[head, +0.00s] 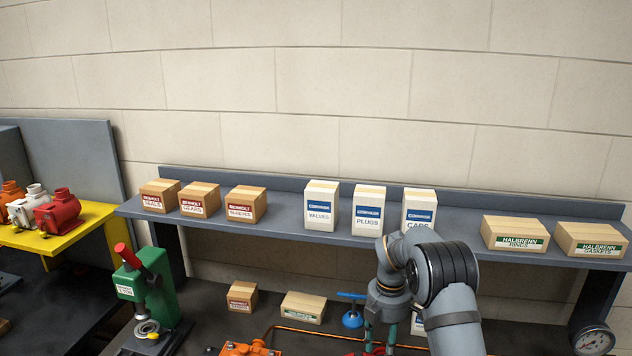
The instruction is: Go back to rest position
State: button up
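My gripper (380,332) hangs pointing down in the lower right of the head view, in front of the shelf and over the dark bench. Two greenish parts show below its grey wrist, but its fingertips are not clear. I cannot tell whether it is open or shut, or whether it holds anything. My arm's grey links cover part of the bench behind and to the right of it.
A grey shelf (282,222) carries several boxes, including a CAPS box (418,208) just behind my arm. Below are a green press (150,290), small boxes (303,307), an orange motor (250,349) and a gauge (593,341). A yellow stand (40,241) holds motors at left.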

aim_at(381, 354)
notch_tip(381, 354, down, 3)
jog(key=shift+f, duration=0.2)
jog(key=shift+m, duration=0.3)
